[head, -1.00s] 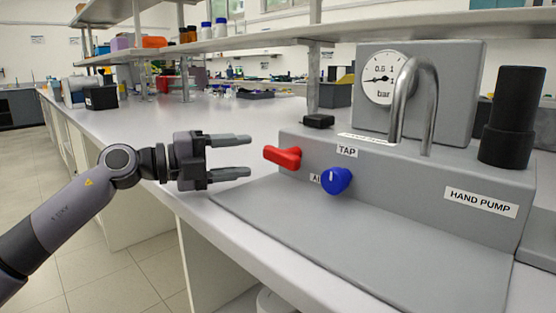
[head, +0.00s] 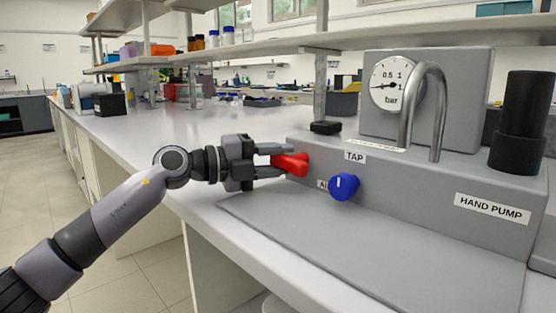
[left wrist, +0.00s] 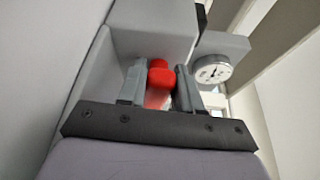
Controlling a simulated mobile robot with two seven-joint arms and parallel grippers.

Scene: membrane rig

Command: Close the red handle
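The red handle (head: 294,164) sticks out at the left end of the grey tap block (head: 420,190), pointing left. My left gripper (head: 282,162) reaches it from the left, with one finger on each side. In the left wrist view the red handle (left wrist: 160,75) fills the space between the two fingertips (left wrist: 160,82), and I see no clear gap at either side. The fingers hide part of the handle. My right gripper is not in view.
A blue knob (head: 344,186) sits just right of and below the handle. A pressure gauge (head: 390,83), a bent metal pipe (head: 437,110) and a black cylinder (head: 522,120) stand on the rig. A small black block (head: 325,127) lies behind the handle.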

